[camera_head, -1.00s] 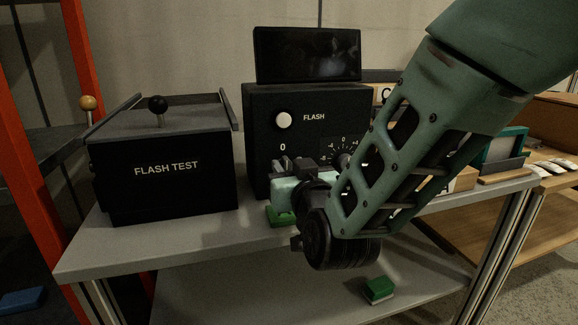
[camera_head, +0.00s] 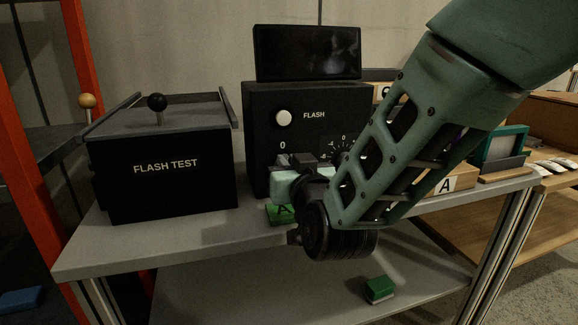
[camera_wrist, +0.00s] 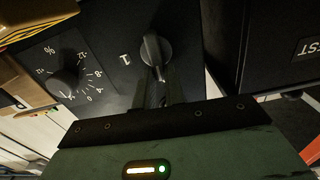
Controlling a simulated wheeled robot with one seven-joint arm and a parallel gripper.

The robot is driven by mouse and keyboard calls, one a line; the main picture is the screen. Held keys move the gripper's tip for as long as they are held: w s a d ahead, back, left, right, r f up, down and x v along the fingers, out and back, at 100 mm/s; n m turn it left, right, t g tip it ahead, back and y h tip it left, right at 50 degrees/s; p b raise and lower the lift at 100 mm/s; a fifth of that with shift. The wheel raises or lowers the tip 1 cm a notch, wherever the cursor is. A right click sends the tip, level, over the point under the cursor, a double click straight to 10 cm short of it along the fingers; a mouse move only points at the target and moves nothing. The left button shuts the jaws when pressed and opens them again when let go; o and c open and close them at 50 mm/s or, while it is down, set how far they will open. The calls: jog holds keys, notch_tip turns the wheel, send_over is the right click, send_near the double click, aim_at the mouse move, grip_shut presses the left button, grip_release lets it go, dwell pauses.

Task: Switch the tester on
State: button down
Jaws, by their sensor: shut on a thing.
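The tester (camera_head: 258,110) is a black box marked FLASH, with a white round button and a dark screen (camera_head: 307,54) on top. Its rotary switch (camera_wrist: 151,47) shows in the wrist view, a dark knob with a long grip beside a white "1". A "0" is printed above the switch area in the head view. My gripper (camera_head: 290,163) is at the tester's front; in the wrist view its fingers (camera_wrist: 161,83) are shut on the switch's grip. The fingers hide part of the grip, so its exact setting is unclear. The screen is dark.
A scaled dial (camera_wrist: 66,80) sits beside the switch. The black FLASH TEST box (camera_head: 165,175) with a black ball lever stands at the left. Another green block (camera_head: 379,289) lies on the lower shelf.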

jog(key=m+b, duration=0.3)
jog(key=d+m+b, duration=0.1)
jog(key=b, duration=0.1)
jog(key=shift+w+f+m, duration=0.15)
jog(key=shift+f+m, duration=0.2)
jog(key=shift+m, duration=0.05)
jog(key=m+b, duration=0.4)
jog(key=shift+d+f+b, duration=0.25)
jog(key=shift+f+b, duration=0.05)
jog(key=shift+b, duration=0.05)
jog(key=m+b, duration=0.3)
jog(key=b, duration=0.1)
jog(key=m+b, duration=0.2)
jog(key=shift+w+d+f+m, duration=0.1)
jog(key=shift+d+f+m, duration=0.2)
jog(key=shift+f, duration=0.1)
jog(key=m+b, duration=0.2)
jog(key=m, duration=0.1)
jog(key=shift+f+b, duration=0.1)
jog(key=shift+b, duration=0.3)
jog(key=c, duration=1.5)
grip_release()
jog(key=shift+o, duration=0.2)
